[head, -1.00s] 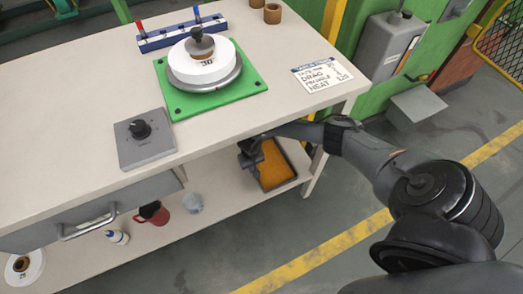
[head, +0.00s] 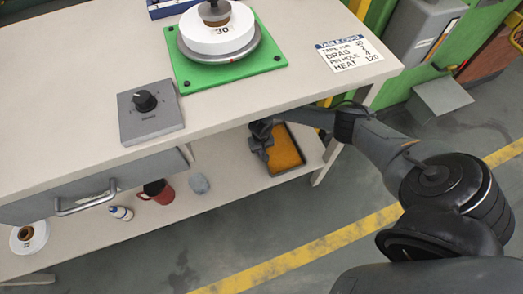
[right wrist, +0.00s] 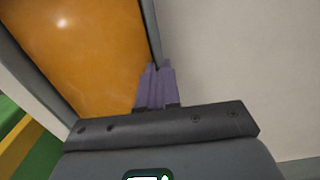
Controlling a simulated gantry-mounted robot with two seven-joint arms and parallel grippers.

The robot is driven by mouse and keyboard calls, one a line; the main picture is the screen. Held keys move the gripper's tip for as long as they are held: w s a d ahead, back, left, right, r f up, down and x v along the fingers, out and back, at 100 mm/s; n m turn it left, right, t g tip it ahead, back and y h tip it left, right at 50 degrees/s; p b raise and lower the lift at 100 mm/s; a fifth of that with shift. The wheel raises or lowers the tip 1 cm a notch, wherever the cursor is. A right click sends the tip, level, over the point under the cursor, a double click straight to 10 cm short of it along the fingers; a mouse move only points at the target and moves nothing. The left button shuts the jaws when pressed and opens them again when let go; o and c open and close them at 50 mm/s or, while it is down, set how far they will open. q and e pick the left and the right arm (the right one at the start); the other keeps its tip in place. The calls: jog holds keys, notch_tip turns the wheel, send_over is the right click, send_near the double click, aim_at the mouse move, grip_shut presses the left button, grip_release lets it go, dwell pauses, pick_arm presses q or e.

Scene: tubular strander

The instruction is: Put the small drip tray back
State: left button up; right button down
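The small drip tray (head: 287,150), a dark-rimmed rectangular tray with an orange inside, is at the right end of the bench's lower shelf, partly under the top's edge. My right gripper (head: 262,140) is at the tray's left side in the head view. In the right wrist view, its purple fingers (right wrist: 156,86) are close together on the tray's dark rim (right wrist: 150,32), with the orange inside to their left. The fingertips' far ends are hidden by the rim. My left gripper is not in view.
The bench top (head: 90,60) overhangs the shelf. A bench leg (head: 327,164) stands right of the tray.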

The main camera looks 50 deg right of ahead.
jog(key=c, duration=1.8)
grip_release()
jog(key=shift+f, duration=0.15)
jog(key=o, duration=0.4)
jog(key=shift+o, duration=0.2)
